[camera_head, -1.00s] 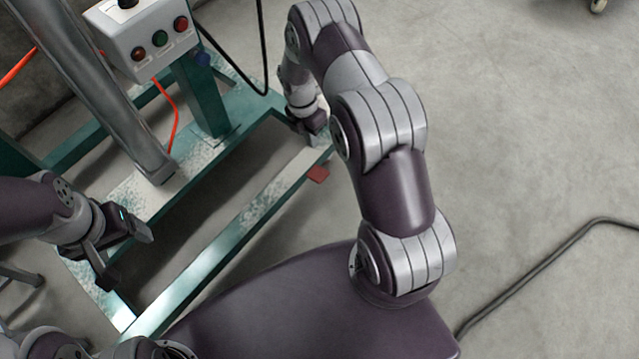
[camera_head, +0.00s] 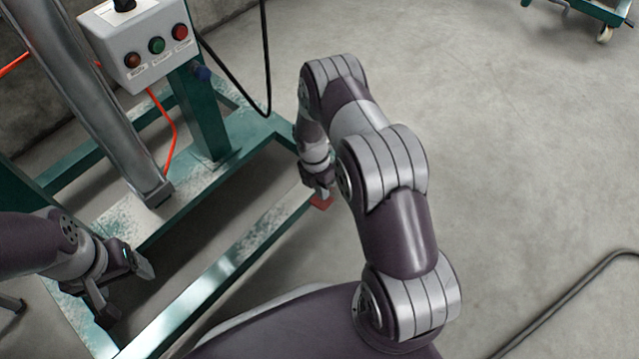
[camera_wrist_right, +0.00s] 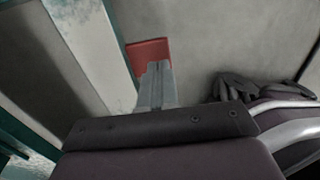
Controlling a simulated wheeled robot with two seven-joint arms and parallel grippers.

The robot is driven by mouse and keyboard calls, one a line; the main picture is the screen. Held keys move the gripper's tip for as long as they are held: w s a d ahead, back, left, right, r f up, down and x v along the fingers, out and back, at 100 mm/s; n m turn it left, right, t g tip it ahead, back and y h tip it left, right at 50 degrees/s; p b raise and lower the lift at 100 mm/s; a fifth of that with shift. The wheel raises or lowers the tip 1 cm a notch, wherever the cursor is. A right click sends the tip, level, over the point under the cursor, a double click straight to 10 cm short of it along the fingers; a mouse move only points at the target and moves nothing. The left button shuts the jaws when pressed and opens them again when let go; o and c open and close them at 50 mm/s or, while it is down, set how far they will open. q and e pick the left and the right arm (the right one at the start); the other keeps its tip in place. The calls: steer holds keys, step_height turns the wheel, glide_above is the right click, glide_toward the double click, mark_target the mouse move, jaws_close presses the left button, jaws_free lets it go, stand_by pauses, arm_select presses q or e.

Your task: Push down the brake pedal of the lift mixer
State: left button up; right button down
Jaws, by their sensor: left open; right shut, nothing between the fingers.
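The lift mixer's green base frame (camera_head: 250,240) spans the left half of the head view, its paint worn white in places. The red brake pedal (camera_head: 321,202) sticks out from the frame's right rail. My right gripper (camera_head: 322,192) is shut and empty, its tip right over the pedal in the head view. In the right wrist view the closed fingers (camera_wrist_right: 156,88) overlap the red pedal (camera_wrist_right: 148,52), hiding part of it. I cannot tell whether they touch. My left gripper (camera_head: 128,285) is open and empty above the frame's near left part.
A control box (camera_head: 142,42) with several buttons stands on a green post, with an orange cable (camera_head: 174,130) and a black cable (camera_head: 267,60). A grey post (camera_head: 95,100) rises at left. A wheeled green frame (camera_head: 600,15) is far right. The floor at right is clear, except for a dark cable or pipe (camera_head: 560,295).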

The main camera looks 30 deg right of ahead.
mark_target(327, 204)
steer(key=shift+s+f+b, duration=0.2)
steer(key=shift+f+b, duration=0.3)
steer(key=shift+f, duration=0.6)
arm_select(q)
steer(key=shift+f, duration=0.9)
arm_select(e)
steer(key=shift+r, duration=0.1)
steer(key=s+p, duration=0.1)
steer(key=p, duration=0.2)
steer(key=shift+d+p, duration=0.2)
steer(key=shift+p, duration=0.15)
steer(key=shift+f, duration=0.6)
arm_select(q)
steer(key=shift+r+p, duration=0.55)
steer(key=shift+r, duration=1.85)
arm_select(e)
steer(key=shift+r, duration=0.75)
steer(key=shift+r, duration=0.1)
